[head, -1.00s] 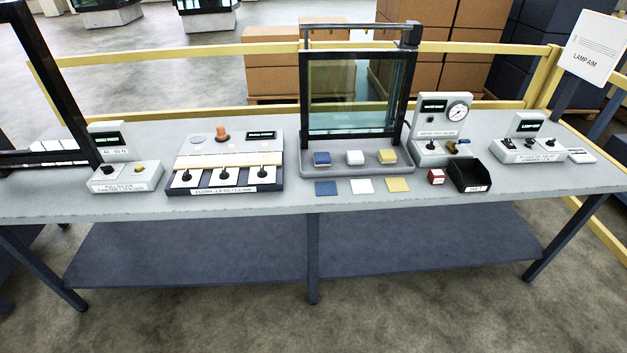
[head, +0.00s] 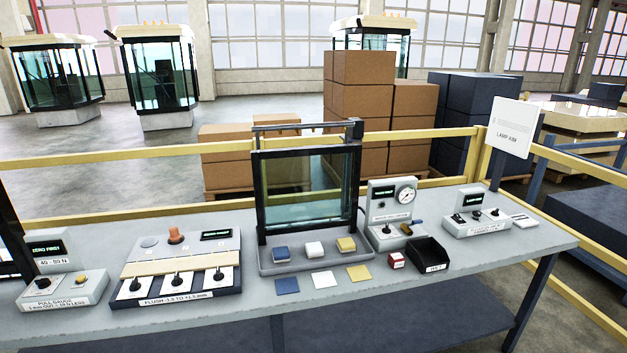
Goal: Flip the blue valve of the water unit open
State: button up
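The water unit appears to be the grey box with a round gauge (head: 405,194) and a small dark display, standing right of the glass pane on the bench. A small blue valve lever (head: 416,222) sits on its base at the right, beside a brass-coloured fitting (head: 406,230). A black knob (head: 387,229) is on the base's left. The lever is too small to tell its exact setting. My gripper is not in view.
A yellow rail (head: 100,212) runs behind. Free bench top lies at the front right.

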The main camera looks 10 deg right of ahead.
aim_at(417, 221)
jog(key=i+l+z, duration=0.15)
jog(key=i, duration=0.25)
jog(key=i+l+z, duration=0.15)
jog(key=i+l, duration=0.2)
jog(key=i+l+z, duration=0.15)
jog(key=i, duration=0.4)
